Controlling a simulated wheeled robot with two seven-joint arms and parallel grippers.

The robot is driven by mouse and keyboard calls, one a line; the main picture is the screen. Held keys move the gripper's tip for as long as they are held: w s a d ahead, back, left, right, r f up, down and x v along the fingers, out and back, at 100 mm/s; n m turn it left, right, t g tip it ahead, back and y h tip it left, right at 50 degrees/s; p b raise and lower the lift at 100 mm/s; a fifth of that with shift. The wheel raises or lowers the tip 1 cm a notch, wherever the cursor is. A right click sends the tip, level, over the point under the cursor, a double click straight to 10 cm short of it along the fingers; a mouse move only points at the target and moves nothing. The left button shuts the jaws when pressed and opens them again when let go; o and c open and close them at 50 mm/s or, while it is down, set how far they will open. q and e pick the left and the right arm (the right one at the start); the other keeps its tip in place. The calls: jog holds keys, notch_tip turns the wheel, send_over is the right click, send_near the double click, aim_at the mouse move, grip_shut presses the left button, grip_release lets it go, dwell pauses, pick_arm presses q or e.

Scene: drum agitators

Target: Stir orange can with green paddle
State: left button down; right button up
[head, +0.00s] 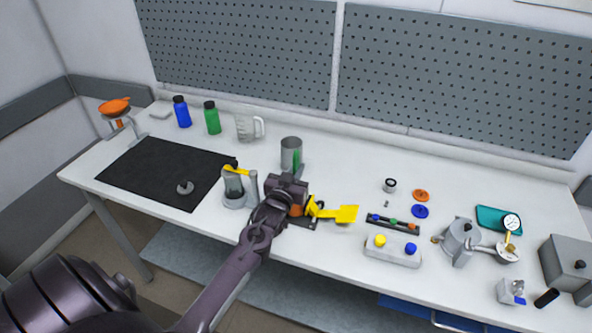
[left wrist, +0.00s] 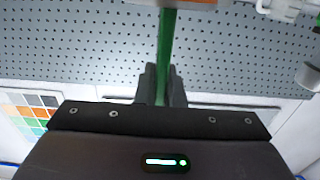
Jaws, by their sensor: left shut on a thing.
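My left gripper (head: 291,181) is shut on the green paddle (head: 297,160) near the middle of the bench. In the left wrist view, the paddle's green shaft (left wrist: 167,45) runs up from between the two fingers (left wrist: 161,88). In the head view, its upper part rises in front of a grey can. An orange can (head: 296,211) shows just below the gripper, mostly hidden by my wrist. Whether the paddle's lower end is inside the orange can is hidden. My right gripper is not in view.
A grey can (head: 291,148) stands behind the gripper. A black mat (head: 150,172) covers the left side; the bench between mat and bottles is clear.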

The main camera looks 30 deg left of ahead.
aim_at(294, 160)
pick_arm(q)
notch_tip(294, 160, up, 5)
jog(key=p, duration=0.4)
jog(key=shift+r, duration=3.95)
jog(key=shift+f, duration=0.1)
